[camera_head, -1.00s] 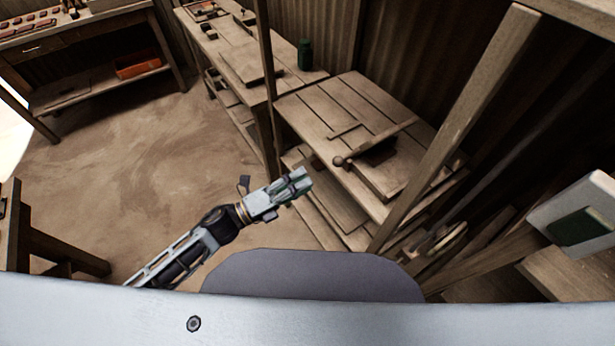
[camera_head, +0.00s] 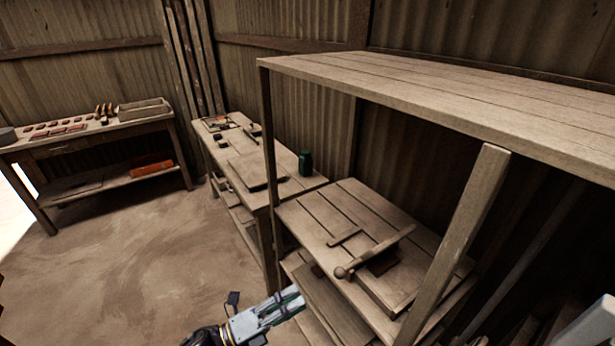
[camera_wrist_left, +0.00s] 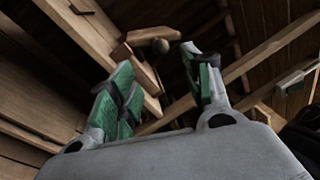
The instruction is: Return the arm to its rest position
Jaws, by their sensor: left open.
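My left gripper (camera_head: 285,306) shows at the bottom middle of the head view, with its arm coming in from below. It is in front of the lower wooden bench and apart from it. In the left wrist view its two green-padded fingers (camera_wrist_left: 163,92) are spread, with nothing between them. The press (camera_head: 378,262), with a long wooden lever and a round knob, sits on the lower bench (camera_head: 330,208). My right gripper is not in view; a pale piece at the bottom right edge is too cropped to tell.
A wooden shelf frame (camera_head: 430,88) with a slanting post stands over the right side. A table with tiles (camera_head: 60,146) stands at the far left. The floor (camera_head: 140,260) at left is clear.

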